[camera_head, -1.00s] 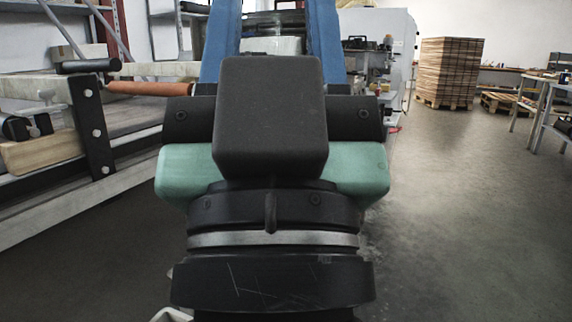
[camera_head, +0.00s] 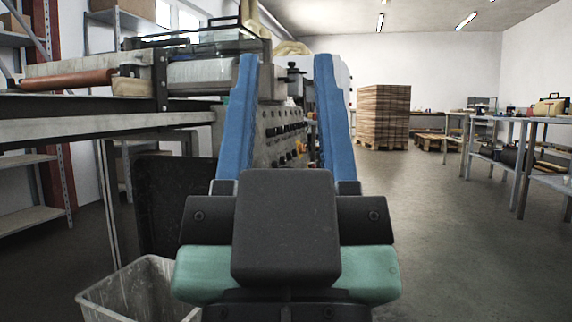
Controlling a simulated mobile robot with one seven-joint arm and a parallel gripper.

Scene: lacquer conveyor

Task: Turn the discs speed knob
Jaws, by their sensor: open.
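The grey control panel (camera_head: 262,145) of the machine stands ahead. It carries a row of several small dark knobs (camera_head: 283,130) and an orange-yellow knob (camera_head: 300,147). I cannot tell which one is the discs speed knob; labels are too small to read. My gripper (camera_head: 286,62) has two long blue fingers spread wide apart, with nothing between them. The fingers point forward, and the panel shows beyond and between them. The left finger and the gripper body hide parts of the machine. No contact with the panel shows.
A conveyor frame (camera_head: 100,128) with an orange-brown roller (camera_head: 68,80) runs along the left. A pale bin (camera_head: 140,290) stands on the floor at lower left. A stack of wooden boards (camera_head: 384,117) and tables (camera_head: 535,125) stand at right. The floor between is clear.

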